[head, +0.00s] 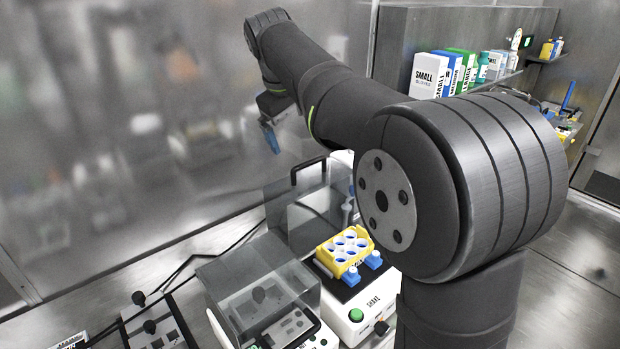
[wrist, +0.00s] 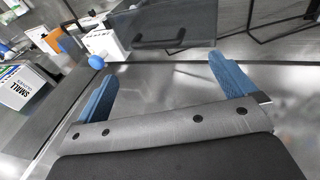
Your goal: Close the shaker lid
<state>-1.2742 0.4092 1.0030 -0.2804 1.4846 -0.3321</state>
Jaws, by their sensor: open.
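The shaker (head: 357,318) is a white unit with a green button and a "SHAKE" label. Its clear lid (head: 290,215) stands raised behind it, with a black handle (head: 309,167) at the top. A yellow rack (head: 343,250) with blue-rimmed holes sits on the shaker's dark platform. My gripper (head: 269,138) is open and empty, with blue fingers, above and behind the lid and apart from it. My gripper also shows in the wrist view (wrist: 162,68), with nothing between the fingers. A dark see-through panel (wrist: 175,22) lies beyond the fingertips; I cannot tell whether it is the lid.
Left of the shaker stands a similar device with a clear cover (head: 255,285) lowered. A smaller black-knobbed device (head: 155,325) and cables lie farther left. A shelf with boxes (head: 428,76) is at the back right. My arm hides the shaker's right side. A metallic wall (head: 120,130) stands behind.

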